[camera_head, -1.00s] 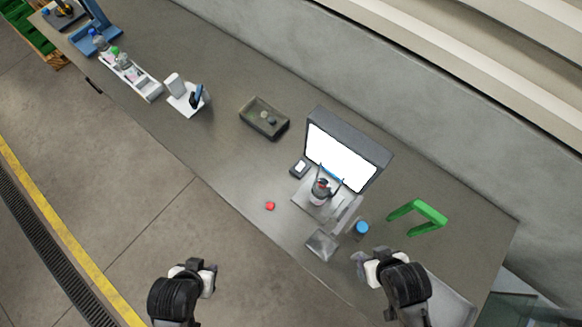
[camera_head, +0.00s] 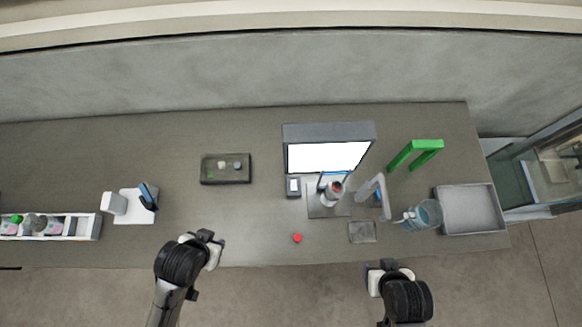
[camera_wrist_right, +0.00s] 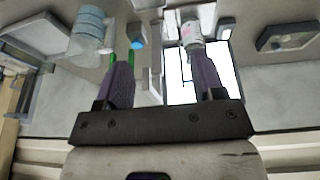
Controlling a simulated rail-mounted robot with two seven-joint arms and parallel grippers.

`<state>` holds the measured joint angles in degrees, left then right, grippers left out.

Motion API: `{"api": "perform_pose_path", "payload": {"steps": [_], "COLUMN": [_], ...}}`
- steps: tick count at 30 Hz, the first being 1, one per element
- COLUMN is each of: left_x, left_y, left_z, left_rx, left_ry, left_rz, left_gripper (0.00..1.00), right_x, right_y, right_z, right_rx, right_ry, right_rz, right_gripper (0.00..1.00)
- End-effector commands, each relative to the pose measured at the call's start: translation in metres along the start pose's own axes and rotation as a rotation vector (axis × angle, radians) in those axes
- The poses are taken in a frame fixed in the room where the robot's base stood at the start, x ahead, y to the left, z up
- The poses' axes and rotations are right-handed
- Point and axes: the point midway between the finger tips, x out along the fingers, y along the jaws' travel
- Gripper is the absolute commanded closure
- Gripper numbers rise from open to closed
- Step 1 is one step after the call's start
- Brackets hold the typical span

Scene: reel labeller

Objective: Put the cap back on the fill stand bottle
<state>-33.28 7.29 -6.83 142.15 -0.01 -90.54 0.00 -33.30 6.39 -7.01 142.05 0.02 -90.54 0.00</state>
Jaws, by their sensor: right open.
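The fill stand (camera_head: 316,210) is a grey plate with upright posts in front of a white screen. The bottle (camera_head: 334,188) stands upright on it, with a dark and red top; in the right wrist view the bottle (camera_wrist_right: 191,34) is pale with a pinkish label. A small red cap (camera_head: 297,238) lies on the table in front and left of the stand. My right gripper (camera_head: 388,266) is open and empty at the table's front edge, right of the cap. My left gripper (camera_head: 215,242) is over the front edge, left of the cap; its opening is unclear.
A light-blue jug (camera_head: 427,214), a grey tray (camera_head: 470,208) and a green arch (camera_head: 415,151) stand at the right. A grey lever (camera_head: 374,190) and square pad (camera_head: 362,232) are beside the stand. A dark tray (camera_head: 226,169) lies left; the table around the cap is clear.

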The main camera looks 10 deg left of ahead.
Motion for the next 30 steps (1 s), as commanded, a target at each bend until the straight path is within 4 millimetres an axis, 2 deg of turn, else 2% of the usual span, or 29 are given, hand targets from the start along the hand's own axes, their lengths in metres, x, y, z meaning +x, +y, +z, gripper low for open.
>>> {"api": "perform_pose_path", "payload": {"steps": [11,15,17,20,24,27,30], "left_x": [0.0,0.005,0.01,0.023,0.045,0.059,0.071], "left_y": [0.005,0.005,0.005,0.005,0.005,0.004,0.003], "left_z": [-0.001,0.001,0.003,0.007,0.014,0.018,0.023], "left_rx": [-0.011,-0.011,-0.011,-0.01,-0.006,-0.003,0.0], "left_ry": [0.001,0.001,0.001,0.001,0.0,-0.001,-0.001], "left_rz": [0.012,0.013,0.012,0.01,0.007,0.004,0.001], "left_gripper": [0.58,0.58,0.58,0.58,0.58,0.58,0.58], "right_x": [0.0,0.008,0.019,0.044,0.08,0.102,0.125], "right_y": [0.006,-0.006,-0.021,-0.061,-0.131,-0.171,-0.199], "right_z": [-0.001,-0.009,-0.018,-0.038,-0.062,-0.069,-0.069], "right_rx": [-0.01,-0.062,-0.142,-0.37,-0.84,-1.196,-1.529], "right_ry": [0.003,0.013,0.02,0.039,0.074,0.085,0.075], "right_rz": [0.015,-0.018,-0.055,-0.143,-0.267,-0.321,-0.351], "right_gripper": [0.37,0.37,0.37,0.37,0.37,0.37,0.37]}}
